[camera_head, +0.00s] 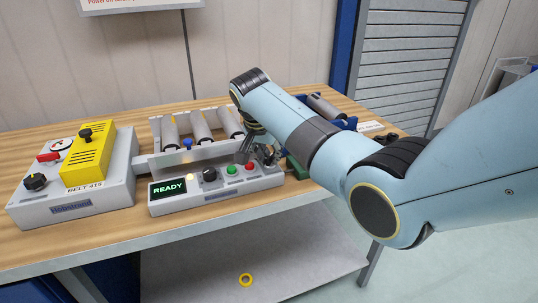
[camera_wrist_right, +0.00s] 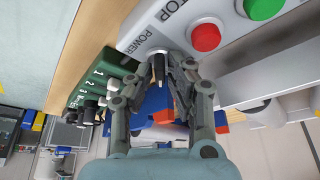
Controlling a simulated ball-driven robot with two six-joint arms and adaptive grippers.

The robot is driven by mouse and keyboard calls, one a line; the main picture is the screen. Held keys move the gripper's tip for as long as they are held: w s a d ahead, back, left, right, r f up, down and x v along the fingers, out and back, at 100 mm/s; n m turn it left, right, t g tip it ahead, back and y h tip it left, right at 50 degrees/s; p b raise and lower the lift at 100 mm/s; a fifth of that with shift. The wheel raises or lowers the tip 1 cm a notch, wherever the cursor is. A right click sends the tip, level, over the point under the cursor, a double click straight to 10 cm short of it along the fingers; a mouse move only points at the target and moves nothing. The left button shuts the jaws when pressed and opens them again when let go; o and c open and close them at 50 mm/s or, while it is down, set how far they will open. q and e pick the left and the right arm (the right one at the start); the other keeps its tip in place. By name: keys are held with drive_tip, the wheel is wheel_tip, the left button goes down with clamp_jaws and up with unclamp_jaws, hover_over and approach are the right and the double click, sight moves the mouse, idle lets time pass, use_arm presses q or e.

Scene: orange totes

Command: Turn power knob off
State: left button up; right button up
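The power knob (camera_wrist_right: 158,66) is a small dark knob on a round light base, next to the word POWER in the right wrist view. My right gripper (camera_wrist_right: 160,76) is at it, with one finger on each side of the knob. The fingers stand apart, and I cannot tell whether they touch it. In the head view my right gripper (camera_head: 252,153) reaches down at the right end of the grey control panel (camera_head: 215,199) and hides the power knob. The panel's display (camera_head: 169,187) reads READY. My left gripper is not in view.
The panel also has a black knob (camera_head: 209,174), a green button (camera_head: 232,169) and a red button (camera_head: 250,167) close to my gripper. Behind it are conveyor rollers (camera_head: 202,126). A yellow box (camera_head: 87,153) sits on the grey unit at left. A green switch block (camera_wrist_right: 102,79) lies beside the panel.

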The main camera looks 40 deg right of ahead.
clamp_jaws()
drive_tip(key=shift+s+r+n+p, duration=0.1)
drive_tip(key=shift+n+p, duration=0.4)
drive_tip(key=shift+p, duration=0.25)
drive_tip(key=n+t+y+p, duration=0.1)
drive_tip(key=n+p, duration=0.3)
drive_tip(key=shift+d+r+p, duration=0.1)
drive_tip(key=shift+d+p, duration=0.05)
drive_tip(key=shift+p, duration=0.15)
drive_tip(key=n+y+p, duration=0.1)
drive_tip(key=n+p, duration=0.1)
drive_tip(key=n, duration=0.1)
drive_tip(key=shift+n+t+y, duration=0.3)
drive_tip(key=shift+t, duration=0.1)
drive_tip(key=shift+d+n+y+p, duration=0.1)
drive_tip(key=shift+n+y+p, duration=0.3)
drive_tip(key=shift+n, duration=0.5)
drive_tip(key=n+y, duration=0.1)
drive_tip(key=n, duration=0.1)
drive_tip(key=shift+f+n, duration=0.2)
drive_tip(key=shift+n, duration=0.2)
drive_tip(key=n+b, duration=0.1)
drive_tip(key=n, duration=0.1)
drive_tip(key=n+y+b, duration=0.1)
drive_tip(key=n, duration=0.1)
drive_tip(key=shift+d+n+y, duration=0.1)
drive_tip(key=shift+n+y, duration=0.2)
drive_tip(key=shift+n, duration=0.1)
